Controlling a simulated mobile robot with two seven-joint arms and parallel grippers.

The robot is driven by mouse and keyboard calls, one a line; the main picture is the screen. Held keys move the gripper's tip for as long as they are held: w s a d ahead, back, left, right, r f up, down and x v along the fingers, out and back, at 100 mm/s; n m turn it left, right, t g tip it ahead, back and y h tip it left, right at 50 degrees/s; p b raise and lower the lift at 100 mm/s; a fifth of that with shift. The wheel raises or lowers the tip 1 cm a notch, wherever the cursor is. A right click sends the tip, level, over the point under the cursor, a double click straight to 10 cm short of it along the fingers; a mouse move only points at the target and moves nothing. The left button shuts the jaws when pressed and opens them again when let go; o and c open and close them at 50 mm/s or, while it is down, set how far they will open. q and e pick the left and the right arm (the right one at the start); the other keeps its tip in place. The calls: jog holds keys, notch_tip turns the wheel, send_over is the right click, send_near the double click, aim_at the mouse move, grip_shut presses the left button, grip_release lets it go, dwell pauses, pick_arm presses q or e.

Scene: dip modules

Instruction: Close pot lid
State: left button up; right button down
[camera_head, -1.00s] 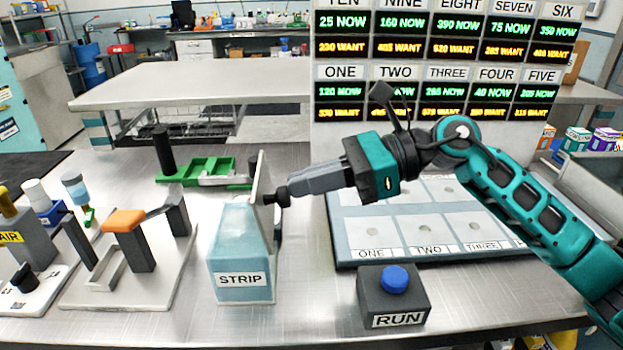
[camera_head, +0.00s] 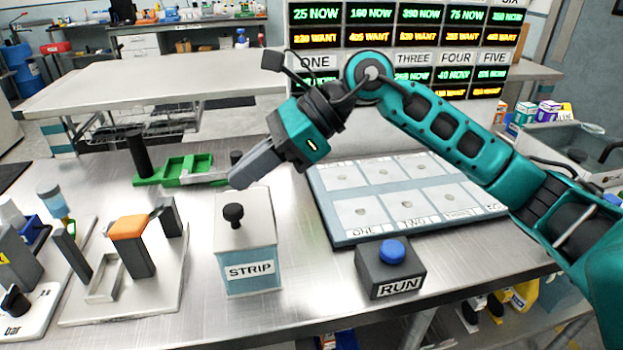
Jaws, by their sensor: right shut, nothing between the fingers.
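The pot (camera_head: 249,272) is a pale blue box labelled STRIP, standing on the metal bench left of centre. Its grey lid (camera_head: 255,215) lies flat across the top, with a black knob (camera_head: 233,213) standing up on it. My right gripper (camera_head: 236,181) is shut and empty, just above and behind the lid's far edge, pointing down and left. I cannot tell whether its fingertips touch the lid. My left gripper is out of view.
A dark box with a blue RUN button (camera_head: 392,252) stands right of the pot. A panel of numbered squares (camera_head: 405,228) lies behind it. An orange-topped fixture (camera_head: 128,228) stands left, and a green tray (camera_head: 187,168) lies behind. Bare bench shows in front.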

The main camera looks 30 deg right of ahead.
aim_at(226, 206)
jog(key=shift+w+a+f, duration=0.1)
jog(key=shift+a+f, duration=0.05)
jog(key=shift+a, duration=0.2)
jog(key=shift+w+a, duration=0.1)
jog(key=shift+a, duration=0.2)
jog(key=shift+w+a+f+h, duration=0.1)
jog(key=shift+a+f+h, duration=0.2)
jog(key=shift+h, duration=0.3)
jog(key=shift+a+f+b, duration=0.2)
jog(key=shift+a+b, duration=0.05)
jog(key=shift+b, duration=0.05)
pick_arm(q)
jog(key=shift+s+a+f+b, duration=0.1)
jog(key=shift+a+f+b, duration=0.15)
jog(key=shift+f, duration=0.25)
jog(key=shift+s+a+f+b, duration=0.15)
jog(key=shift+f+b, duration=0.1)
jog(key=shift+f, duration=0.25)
pick_arm(e)
jog(key=shift+x, duration=0.9)
jog(key=shift+w, duration=0.1)
jog(key=shift+r, duration=0.1)
